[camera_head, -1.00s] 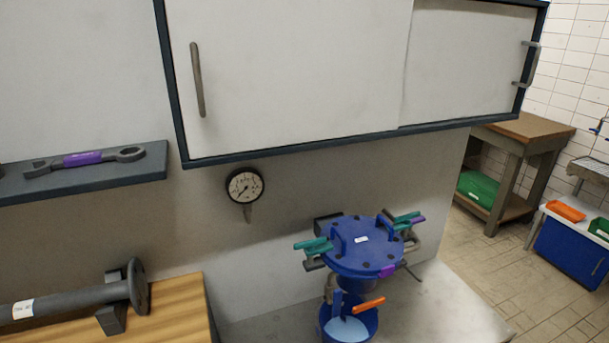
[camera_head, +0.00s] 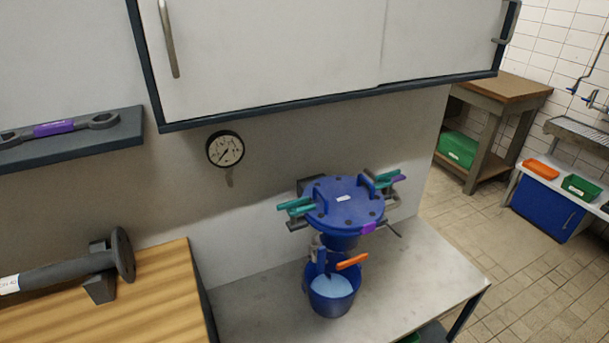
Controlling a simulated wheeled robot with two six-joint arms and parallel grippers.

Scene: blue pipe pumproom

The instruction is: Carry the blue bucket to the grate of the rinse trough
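The blue bucket (camera_head: 331,303) stands on the grey metal table, below the blue lidded vessel (camera_head: 343,206). Light blue liquid or a light blue inner surface shows inside it; I cannot tell which. An orange-handled lever (camera_head: 351,262) is just above its rim. A sink-like fixture with a ribbed grey top (camera_head: 580,132), possibly the rinse trough with its grate, stands at the far right by the tiled wall. Neither of my grippers is in view.
The grey table (camera_head: 420,275) has bare room right of the bucket. A wooden bench (camera_head: 150,310) with a pipe piece (camera_head: 70,270) is at left. A cabinet (camera_head: 280,50) hangs above. Orange (camera_head: 540,169) and green (camera_head: 581,187) trays sit at right. Tiled floor (camera_head: 480,240) is open between.

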